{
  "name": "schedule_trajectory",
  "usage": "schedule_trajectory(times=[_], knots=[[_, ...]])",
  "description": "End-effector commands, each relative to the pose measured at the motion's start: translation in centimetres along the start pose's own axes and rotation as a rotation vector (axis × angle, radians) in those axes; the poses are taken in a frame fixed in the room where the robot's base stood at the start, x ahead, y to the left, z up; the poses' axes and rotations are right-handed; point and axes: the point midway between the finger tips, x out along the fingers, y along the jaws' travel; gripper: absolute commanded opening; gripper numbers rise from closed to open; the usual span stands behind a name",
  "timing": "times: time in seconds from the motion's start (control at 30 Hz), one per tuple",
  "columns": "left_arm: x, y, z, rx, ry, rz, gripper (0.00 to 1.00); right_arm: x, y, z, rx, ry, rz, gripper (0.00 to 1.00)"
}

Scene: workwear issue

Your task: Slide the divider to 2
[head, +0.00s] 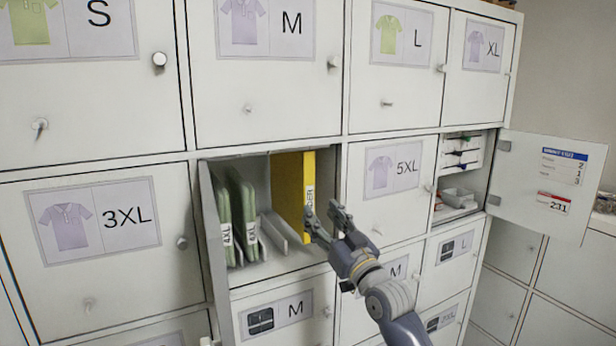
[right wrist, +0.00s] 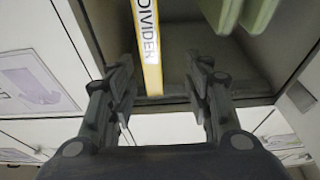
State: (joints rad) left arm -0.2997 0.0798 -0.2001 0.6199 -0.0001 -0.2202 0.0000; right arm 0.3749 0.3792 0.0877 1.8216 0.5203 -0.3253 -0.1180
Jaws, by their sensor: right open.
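The yellow divider (head: 309,185) stands upright in an open compartment in the middle of the head view, its front edge carrying a white label. In the right wrist view the divider (right wrist: 148,45) reads "DIVIDER" and its edge lies between the finger lines, nearer the left finger. My right gripper (head: 322,212) is open at the compartment's front, its fingers by the divider's lower front edge; the right wrist view also shows it (right wrist: 160,80). I see no clear contact. Position marks for the divider cannot be made out. My left gripper is not in view.
Green folded shirts labelled 4XL (head: 237,215) stand left of the divider, with a grey low strip (head: 286,227) between.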

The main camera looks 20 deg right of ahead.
Motion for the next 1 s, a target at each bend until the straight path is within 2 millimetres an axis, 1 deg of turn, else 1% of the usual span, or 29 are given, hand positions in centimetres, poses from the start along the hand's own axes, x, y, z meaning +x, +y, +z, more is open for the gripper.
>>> schedule_trajectory(times=[0.03, 0.1, 0.17, 0.27, 0.33, 0.7, 0.83, 1.0], knots=[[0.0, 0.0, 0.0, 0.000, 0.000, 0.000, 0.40, 0.6, 0.7, -1.3, 0.003, 0.037, 0.010, 0.47], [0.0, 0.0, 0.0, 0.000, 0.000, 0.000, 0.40, 1.0, 1.3, -2.4, 0.007, 0.067, 0.018, 0.47], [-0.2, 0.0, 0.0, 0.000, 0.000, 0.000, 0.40, 1.3, 1.5, -2.8, 0.010, 0.078, 0.020, 0.47], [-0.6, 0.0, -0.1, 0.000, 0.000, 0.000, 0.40, 2.2, 1.5, -3.0, 0.010, 0.080, 0.021, 0.47], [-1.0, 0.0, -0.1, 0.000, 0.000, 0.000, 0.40, 3.2, 1.5, -3.2, 0.010, 0.079, 0.020, 0.47], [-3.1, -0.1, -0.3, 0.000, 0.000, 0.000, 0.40, 9.1, 1.6, -3.6, 0.008, 0.077, 0.020, 0.47], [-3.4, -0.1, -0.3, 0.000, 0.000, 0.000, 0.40, 10.6, 1.6, -3.6, 0.007, 0.077, 0.020, 0.47], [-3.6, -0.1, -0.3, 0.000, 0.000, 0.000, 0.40, 11.5, 1.6, -3.5, 0.008, 0.076, 0.020, 0.47]])
